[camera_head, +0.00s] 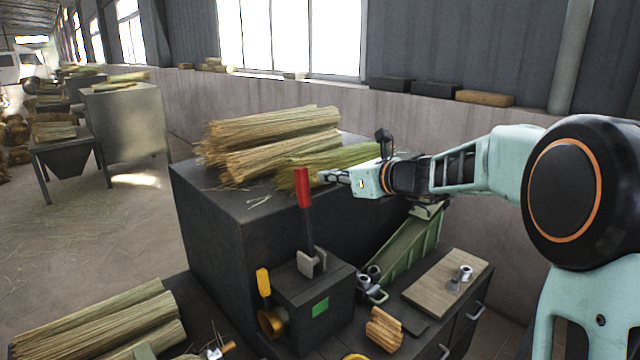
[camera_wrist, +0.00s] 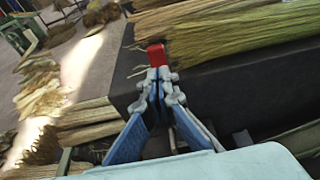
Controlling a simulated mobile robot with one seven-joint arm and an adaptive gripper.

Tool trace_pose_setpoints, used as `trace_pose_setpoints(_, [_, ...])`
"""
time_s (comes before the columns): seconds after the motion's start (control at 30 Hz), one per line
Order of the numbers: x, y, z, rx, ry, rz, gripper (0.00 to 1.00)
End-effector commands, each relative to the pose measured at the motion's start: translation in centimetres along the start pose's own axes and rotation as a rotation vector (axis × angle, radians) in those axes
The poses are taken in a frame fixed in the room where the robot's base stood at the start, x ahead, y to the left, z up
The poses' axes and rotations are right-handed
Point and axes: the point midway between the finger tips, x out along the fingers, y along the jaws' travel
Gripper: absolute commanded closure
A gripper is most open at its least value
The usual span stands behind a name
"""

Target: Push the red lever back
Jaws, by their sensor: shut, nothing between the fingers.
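The red lever (camera_head: 303,188) stands nearly upright on a dark machine box, with a black shaft below its red grip. My gripper (camera_head: 322,176) is shut and comes in from the right, its fingertips close to the right side of the red grip near the top. In the wrist view the red grip (camera_wrist: 157,54) shows just beyond the shut fingertips (camera_wrist: 158,72). I cannot tell whether they touch. The lower part of the lever is mostly hidden behind the fingers in the wrist view.
Straw bundles (camera_head: 270,140) lie on the dark block behind the lever. A green chute (camera_head: 408,245) and a wooden board (camera_head: 445,284) lie to the right. More straw (camera_head: 105,325) lies front left.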

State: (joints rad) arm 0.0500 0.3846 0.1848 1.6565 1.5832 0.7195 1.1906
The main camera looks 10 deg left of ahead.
Motion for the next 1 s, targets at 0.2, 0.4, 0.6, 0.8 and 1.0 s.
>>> trace_pose_setpoints(0.2, [-3.8, 0.0, 2.7, -0.002, 0.001, -0.001, 1.0])
trace_pose_setpoints(0.4, [-5.6, 0.0, 3.9, 0.001, 0.003, 0.0, 1.0])
trace_pose_setpoints(0.6, [-5.9, 0.0, 4.1, 0.001, 0.005, 0.001, 1.0])
trace_pose_setpoints(0.8, [-5.9, -0.1, 4.0, 0.001, 0.005, 0.0, 1.0])
trace_pose_setpoints(1.0, [-7.6, -2.7, 2.6, -0.129, 0.039, -0.087, 1.0])
